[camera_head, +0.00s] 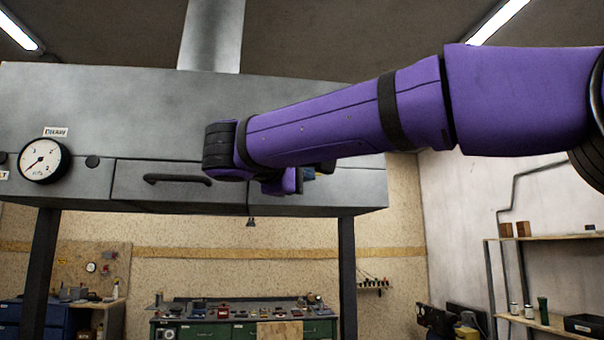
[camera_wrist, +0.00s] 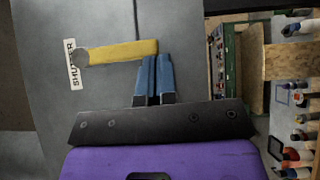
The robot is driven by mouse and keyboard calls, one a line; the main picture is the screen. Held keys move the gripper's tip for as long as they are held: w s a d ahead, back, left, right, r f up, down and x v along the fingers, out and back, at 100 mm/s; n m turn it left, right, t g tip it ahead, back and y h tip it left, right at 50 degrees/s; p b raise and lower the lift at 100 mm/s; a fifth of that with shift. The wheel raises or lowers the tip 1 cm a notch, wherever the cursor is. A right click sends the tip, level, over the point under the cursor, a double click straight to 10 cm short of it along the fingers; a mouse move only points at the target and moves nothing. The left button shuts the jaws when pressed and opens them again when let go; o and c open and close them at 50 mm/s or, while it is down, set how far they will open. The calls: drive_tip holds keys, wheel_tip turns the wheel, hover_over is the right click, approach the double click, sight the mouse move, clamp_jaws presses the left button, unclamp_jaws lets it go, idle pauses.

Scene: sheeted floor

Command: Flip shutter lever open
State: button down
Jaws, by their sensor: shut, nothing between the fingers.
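The yellow shutter lever (camera_wrist: 122,52) shows in the wrist view, with its round grey pivot (camera_wrist: 80,57) at the left beside a white SHUTTER label (camera_wrist: 72,66). The lever reaches right in that turned picture, toward the panel's lower edge. My gripper (camera_wrist: 155,57) has its two blue fingers together, with nothing between them. Their tips are at the lever's free end; I cannot tell if they touch it. In the head view the lever is hidden behind my purple arm, and only a bit of my gripper (camera_head: 308,174) shows.
The grey metal hood (camera_head: 140,100) carries a drawer-like panel with a black handle (camera_head: 178,180) and a round gauge (camera_head: 45,160). Dark legs stand below it. A green workbench (camera_head: 245,330) with small items is behind. Shelves (camera_head: 540,240) stand at the right.

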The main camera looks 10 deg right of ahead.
drive_tip(key=shift+d+f+n, duration=0.1)
drive_tip(key=shift+d+n, duration=0.2)
drive_tip(key=shift+d, duration=0.05)
drive_tip(key=d+r+n+t, duration=0.5)
drive_tip(key=d+n+t, duration=0.3)
drive_tip(key=d+n, duration=0.2)
drive_tip(key=shift+d+r+n+t, duration=0.3)
drive_tip(key=shift+d+n+t, duration=0.1)
drive_tip(key=shift+d, duration=0.1)
idle(0.6)
idle(0.5)
